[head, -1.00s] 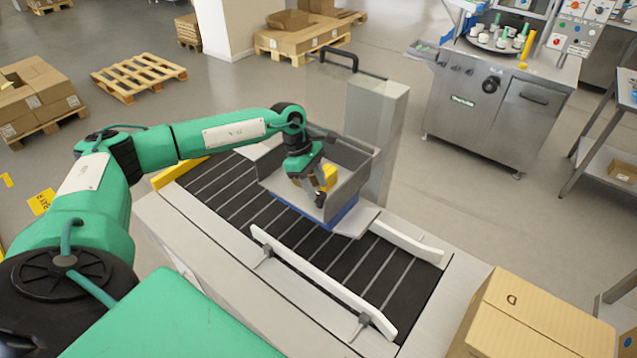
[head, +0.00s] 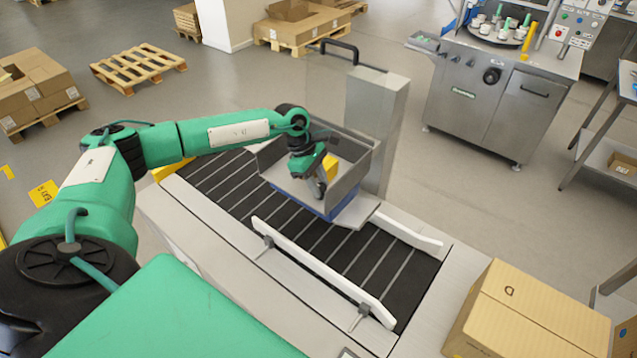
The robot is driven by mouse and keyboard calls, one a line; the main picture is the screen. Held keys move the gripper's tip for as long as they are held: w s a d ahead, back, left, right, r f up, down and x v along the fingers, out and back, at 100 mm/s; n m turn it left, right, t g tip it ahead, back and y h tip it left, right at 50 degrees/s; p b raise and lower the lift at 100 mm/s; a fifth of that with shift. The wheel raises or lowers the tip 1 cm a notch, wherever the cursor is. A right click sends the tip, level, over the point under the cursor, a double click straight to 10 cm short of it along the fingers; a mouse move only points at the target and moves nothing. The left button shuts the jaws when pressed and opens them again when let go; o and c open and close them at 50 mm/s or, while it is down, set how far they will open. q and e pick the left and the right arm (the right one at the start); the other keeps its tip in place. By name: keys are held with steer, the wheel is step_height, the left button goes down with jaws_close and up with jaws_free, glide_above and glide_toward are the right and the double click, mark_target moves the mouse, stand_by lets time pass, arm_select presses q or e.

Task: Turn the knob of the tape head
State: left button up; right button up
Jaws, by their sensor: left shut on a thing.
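The tape head (head: 352,184) is a grey, open-topped metal housing with a blue lower edge, standing over the conveyor. A yellow part (head: 331,164) shows inside it, partly covered by my gripper. My left gripper (head: 319,189) reaches down into the housing from the left, its fingers pointing downward. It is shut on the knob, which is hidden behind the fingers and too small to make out. My right gripper is not in view.
The black roller conveyor (head: 222,190) runs beneath the tape head, with white guide rails (head: 318,268) towards the front. A grey column (head: 372,120) stands right behind the head. A closed carton (head: 535,315) sits at the lower right.

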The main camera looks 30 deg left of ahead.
arm_select(q)
steer(key=shift+f+n+b, duration=0.2)
steer(key=shift+n+b, duration=0.2)
steer(key=shift+b, duration=0.2)
steer(key=n+t+y+b, duration=0.1)
steer(key=n+b, duration=0.3)
steer(key=b, duration=0.1)
steer(key=n+t+y+b, duration=0.1)
steer(key=n+b, duration=0.4)
steer(key=n+t+y+b, duration=0.1)
steer(key=n+t+b, duration=0.1)
steer(key=n+b, duration=0.3)
steer(key=shift+s+d+y+b, duration=0.3)
steer(key=shift+y+b, duration=0.1)
steer(key=shift+b, duration=0.2)
steer(key=shift+r+n+y+b, duration=0.2)
steer(key=shift+n+y+b, duration=0.4)
steer(key=shift+n+b, duration=0.7)
steer(key=shift+n, duration=0.3)
steer(key=o, duration=0.7)
steer(key=shift+r, duration=0.1)
